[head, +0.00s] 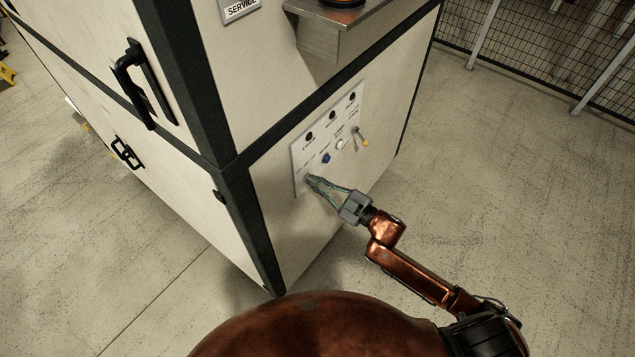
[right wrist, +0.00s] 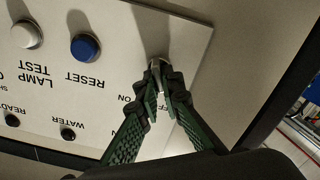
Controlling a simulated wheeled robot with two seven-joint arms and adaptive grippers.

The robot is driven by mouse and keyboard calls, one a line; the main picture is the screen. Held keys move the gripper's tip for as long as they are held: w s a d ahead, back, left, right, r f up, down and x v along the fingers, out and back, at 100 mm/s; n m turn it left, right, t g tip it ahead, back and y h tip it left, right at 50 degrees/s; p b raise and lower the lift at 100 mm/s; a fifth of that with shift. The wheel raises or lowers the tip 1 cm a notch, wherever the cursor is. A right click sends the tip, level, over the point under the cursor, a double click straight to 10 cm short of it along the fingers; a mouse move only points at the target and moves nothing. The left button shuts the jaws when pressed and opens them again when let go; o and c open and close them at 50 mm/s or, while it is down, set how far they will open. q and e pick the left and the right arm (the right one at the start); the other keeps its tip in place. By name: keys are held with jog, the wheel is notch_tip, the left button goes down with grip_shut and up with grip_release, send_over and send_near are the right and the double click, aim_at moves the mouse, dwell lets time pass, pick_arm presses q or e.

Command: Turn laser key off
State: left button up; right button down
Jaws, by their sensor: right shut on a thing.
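The control panel (head: 328,139) is a pale plate on the side of a large white cabinet with black edges. My right gripper (head: 312,180) is at the panel's lower left corner in the head view. In the right wrist view its green-padded fingers (right wrist: 159,75) are shut on a small metal key (right wrist: 157,64) in the panel. The lettering beside the key reads ON and OFF, partly covered by the fingers. Most of the key is hidden between the fingertips, so its exact angle cannot be told. My left gripper is not in view.
A blue RESET button (right wrist: 85,47) and a white LAMP TEST button (right wrist: 27,35) sit beside the key. Indicator lamps (right wrist: 68,134) line the panel. A metal shelf (head: 335,25) juts out above.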

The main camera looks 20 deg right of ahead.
dwell(0.3)
jog(key=c, duration=2.1)
grip_release()
jog(key=v, duration=1.2)
